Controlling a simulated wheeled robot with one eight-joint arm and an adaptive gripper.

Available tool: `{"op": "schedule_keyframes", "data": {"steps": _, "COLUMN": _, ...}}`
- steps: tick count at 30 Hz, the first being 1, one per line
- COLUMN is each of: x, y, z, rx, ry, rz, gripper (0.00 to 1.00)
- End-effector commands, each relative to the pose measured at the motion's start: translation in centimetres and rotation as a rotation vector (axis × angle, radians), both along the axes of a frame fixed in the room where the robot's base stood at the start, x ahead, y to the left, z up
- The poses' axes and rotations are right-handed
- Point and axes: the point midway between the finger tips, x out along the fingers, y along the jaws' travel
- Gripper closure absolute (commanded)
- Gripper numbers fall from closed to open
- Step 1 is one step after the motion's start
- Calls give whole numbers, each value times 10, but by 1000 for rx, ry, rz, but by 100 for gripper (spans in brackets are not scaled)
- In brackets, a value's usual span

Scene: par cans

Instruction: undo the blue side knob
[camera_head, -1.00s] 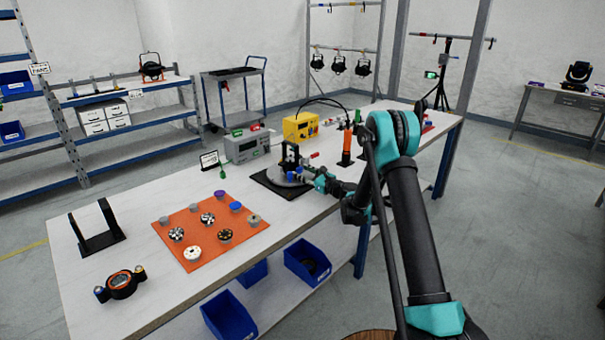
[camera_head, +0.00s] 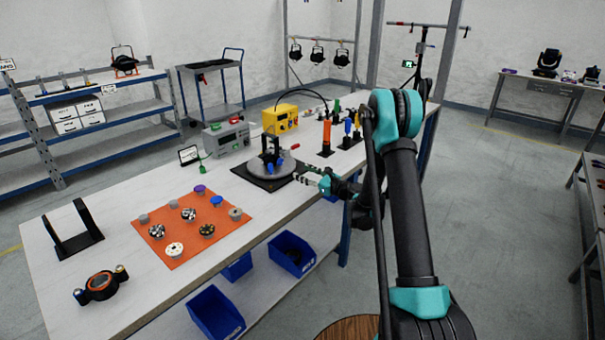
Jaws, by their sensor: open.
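A black bracket (camera_head: 271,148) stands upright on a round grey turntable (camera_head: 287,167), which sits on a black base plate on the workbench. Small blue parts (camera_head: 269,168) show low on the bracket's near side; they look like side knobs, but too small to tell how far any is screwed in. My gripper (camera_head: 309,178) is open and empty. It is just right of the turntable, over the bench's front edge, its fingers pointing left toward the bracket. In this view the fingers look apart from the blue parts.
An orange mat (camera_head: 178,243) with several loose knobs lies left on the workbench (camera_head: 130,300). A grey box (camera_head: 226,138), a yellow box (camera_head: 280,119) and an orange upright tool (camera_head: 326,138) stand behind. Blue bins (camera_head: 292,255) sit below the front edge.

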Motion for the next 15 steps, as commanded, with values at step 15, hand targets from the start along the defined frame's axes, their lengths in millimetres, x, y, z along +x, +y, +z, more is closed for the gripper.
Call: {"op": "schedule_keyframes", "data": {"steps": 15, "x": -29, "y": -37, "z": 0, "rx": -2, "ry": 0, "rz": 3, "gripper": 52}}
